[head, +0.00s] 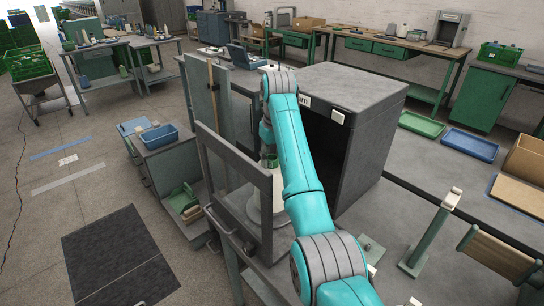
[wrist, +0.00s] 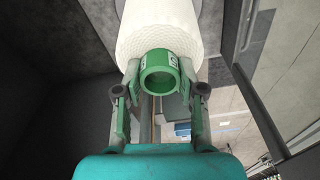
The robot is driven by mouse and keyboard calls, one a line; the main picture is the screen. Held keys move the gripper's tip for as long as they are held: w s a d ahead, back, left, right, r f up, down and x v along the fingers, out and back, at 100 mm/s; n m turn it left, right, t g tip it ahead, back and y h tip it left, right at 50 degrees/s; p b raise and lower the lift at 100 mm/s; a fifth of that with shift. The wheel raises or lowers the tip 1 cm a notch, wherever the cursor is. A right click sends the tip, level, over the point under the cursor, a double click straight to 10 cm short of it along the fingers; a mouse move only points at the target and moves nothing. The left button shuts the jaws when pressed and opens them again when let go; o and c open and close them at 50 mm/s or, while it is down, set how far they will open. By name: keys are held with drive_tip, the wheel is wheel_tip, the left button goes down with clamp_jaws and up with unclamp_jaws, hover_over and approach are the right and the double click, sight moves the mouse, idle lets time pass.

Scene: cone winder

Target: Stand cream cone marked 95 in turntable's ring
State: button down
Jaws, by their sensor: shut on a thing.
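In the wrist view, a large cream cone (wrist: 160,28) of yarn fills the top centre, with a green tube end (wrist: 160,75) sticking out toward me. Small pale marks sit on the tube, too small to read. My gripper (wrist: 160,92) is shut on this tube, with one finger on each side. In the head view, the cone (head: 278,198) shows partly behind my arm and a glass panel, below my gripper (head: 268,150). The turntable and its ring are mostly hidden there, so I cannot tell whether the cone touches them.
A dark open-fronted box (head: 350,120) stands right of my arm. A framed glass door (head: 235,180) stands close on the left. Blue bins (head: 159,136) and green trays (head: 421,123) lie further off.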

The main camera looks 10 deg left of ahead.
drive_tip(key=shift+f, duration=0.65)
drive_tip(key=c, duration=0.6)
unclamp_jaws()
drive_tip(key=shift+f, duration=0.1)
